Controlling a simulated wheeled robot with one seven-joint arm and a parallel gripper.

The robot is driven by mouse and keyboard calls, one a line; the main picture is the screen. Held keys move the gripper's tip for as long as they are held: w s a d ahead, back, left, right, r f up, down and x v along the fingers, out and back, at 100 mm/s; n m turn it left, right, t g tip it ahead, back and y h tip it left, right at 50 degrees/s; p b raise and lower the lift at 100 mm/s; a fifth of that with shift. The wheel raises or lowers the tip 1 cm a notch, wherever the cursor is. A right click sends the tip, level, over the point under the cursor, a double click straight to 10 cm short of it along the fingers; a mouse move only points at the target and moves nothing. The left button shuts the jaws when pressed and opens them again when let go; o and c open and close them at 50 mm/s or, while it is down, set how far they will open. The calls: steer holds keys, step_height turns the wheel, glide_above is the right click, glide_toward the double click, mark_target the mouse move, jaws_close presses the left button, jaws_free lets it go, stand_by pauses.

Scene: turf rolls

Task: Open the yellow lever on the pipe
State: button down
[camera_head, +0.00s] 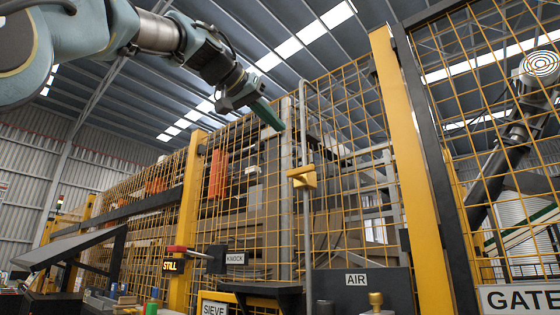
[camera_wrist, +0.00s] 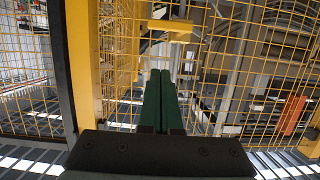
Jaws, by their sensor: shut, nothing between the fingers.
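The yellow lever (camera_head: 301,171) sits on a yellow valve body on a thin grey upright pipe (camera_head: 303,230) in front of the mesh fence. Its handle lies about level, across the pipe. The lever also shows in the wrist view (camera_wrist: 170,26), near the top, beyond my fingertips. My gripper (camera_head: 279,125) has long green fingers and is up and to the left of the lever in the head view, apart from it. In the wrist view my gripper (camera_wrist: 161,72) has its fingers together with nothing held between them.
Yellow mesh fence panels with thick yellow posts (camera_head: 412,180) stand behind the pipe. An AIR sign (camera_head: 356,280) is low to the right of it. A dark shelf (camera_head: 250,288), a KNOCK sign (camera_head: 235,259) and a red handle (camera_head: 188,251) are low to the left.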

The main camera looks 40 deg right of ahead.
steer(key=shift+s+a+r, duration=0.2)
steer(key=shift+s+r, duration=0.1)
steer(key=shift+r, duration=0.3)
steer(key=p, duration=0.4)
glide_above(304, 173)
steer(key=s+a, duration=0.1)
steer(key=a, duration=0.1)
step_height(304, 173, down, 2)
steer(key=shift+s+f+b, duration=0.2)
steer(key=shift+f+b, duration=0.6)
steer(key=shift+f, duration=1.45)
steer(key=shift+f+m, duration=0.1)
steer(key=shift+m, duration=0.2)
